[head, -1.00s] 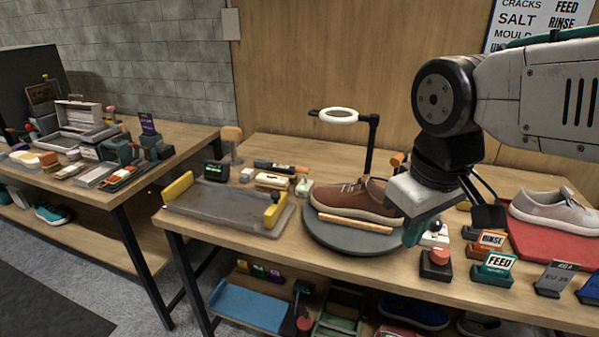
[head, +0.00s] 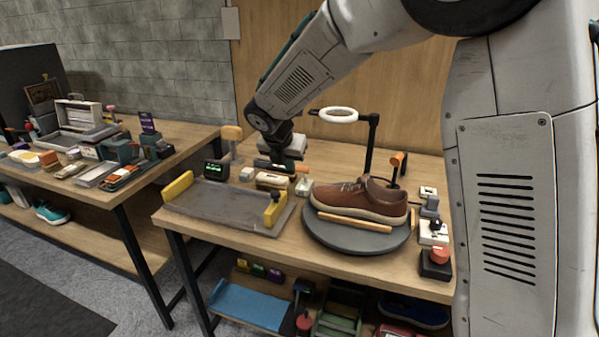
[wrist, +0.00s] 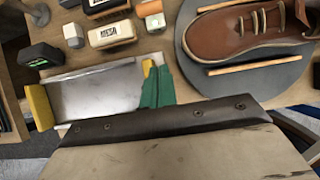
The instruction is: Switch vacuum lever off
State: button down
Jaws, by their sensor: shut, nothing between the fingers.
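My gripper (head: 278,167) hangs over the back of the table, behind the grey tray, left of the ring lamp. In the wrist view its green fingers (wrist: 157,88) are together and empty, in front of the tray's right end. No part is plainly marked as the vacuum lever. Small white switch boxes stand right of the turntable in the head view; one (head: 433,232) has a dark knob on top. An orange-ended part (head: 398,160) stands behind the shoe. I cannot tell whether any of these is the lever. My gripper is well left of them.
A brown sneaker (head: 360,200) sits on the round dark turntable (head: 358,240). The grey tray (head: 220,207) with yellow ends is at left. A ring lamp (head: 338,115) rises behind the shoe. A red button box (head: 436,262) is at the front right. My arm hides the table's right end.

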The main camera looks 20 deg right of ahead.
aim_at(304, 175)
dwell(0.3)
jog(key=w+d+f, duration=0.5)
jog(key=w+f, duration=0.2)
jog(key=shift+d+f, duration=0.15)
jog(key=shift+f, duration=0.1)
jog(key=shift+w+r, duration=0.1)
jog(key=shift+w, duration=0.1)
dwell(0.4)
